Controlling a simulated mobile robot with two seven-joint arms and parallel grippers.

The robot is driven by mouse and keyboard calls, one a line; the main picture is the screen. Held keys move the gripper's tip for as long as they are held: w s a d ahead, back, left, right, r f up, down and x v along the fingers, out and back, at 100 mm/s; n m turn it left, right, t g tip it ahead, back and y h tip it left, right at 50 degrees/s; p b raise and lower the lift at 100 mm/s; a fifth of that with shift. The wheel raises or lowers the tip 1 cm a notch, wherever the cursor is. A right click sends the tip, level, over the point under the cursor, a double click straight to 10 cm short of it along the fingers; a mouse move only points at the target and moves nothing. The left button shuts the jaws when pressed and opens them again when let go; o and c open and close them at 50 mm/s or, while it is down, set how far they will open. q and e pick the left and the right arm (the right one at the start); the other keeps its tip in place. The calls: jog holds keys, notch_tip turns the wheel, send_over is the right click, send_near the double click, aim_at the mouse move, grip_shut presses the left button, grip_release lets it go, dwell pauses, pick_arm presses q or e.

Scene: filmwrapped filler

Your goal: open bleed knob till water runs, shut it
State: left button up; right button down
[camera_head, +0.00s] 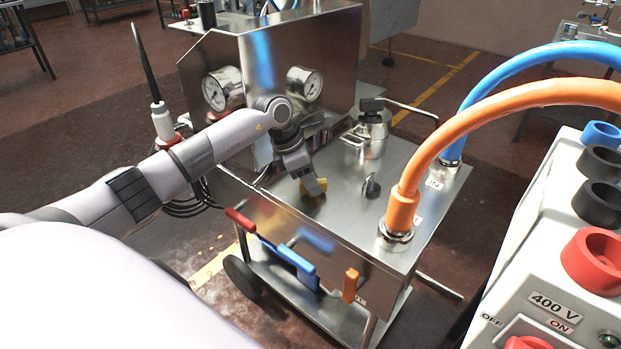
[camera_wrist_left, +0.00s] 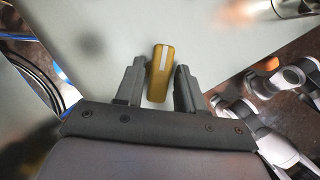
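The bleed knob is a yellow, brass-coloured bar with a white line, on the steel cart's top; it shows in the left wrist view (camera_wrist_left: 162,72) and partly in the head view (camera_head: 317,186). My left gripper (camera_head: 306,182) is down at the knob, with one dark finger on each side of it in the left wrist view (camera_wrist_left: 158,82). The fingers look open, with small gaps beside the knob. The gripper hides part of the knob in the head view. No water shows.
A black knob (camera_head: 371,187) and an orange hose (camera_head: 402,208) stand right of the gripper. A steel filler cap (camera_head: 372,130) with a black lever is behind. Two gauges (camera_head: 222,89) face the arm. A control box (camera_head: 560,270) is at right.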

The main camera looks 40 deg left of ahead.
pick_arm(q)
jog(key=c, duration=0.5)
grip_shut()
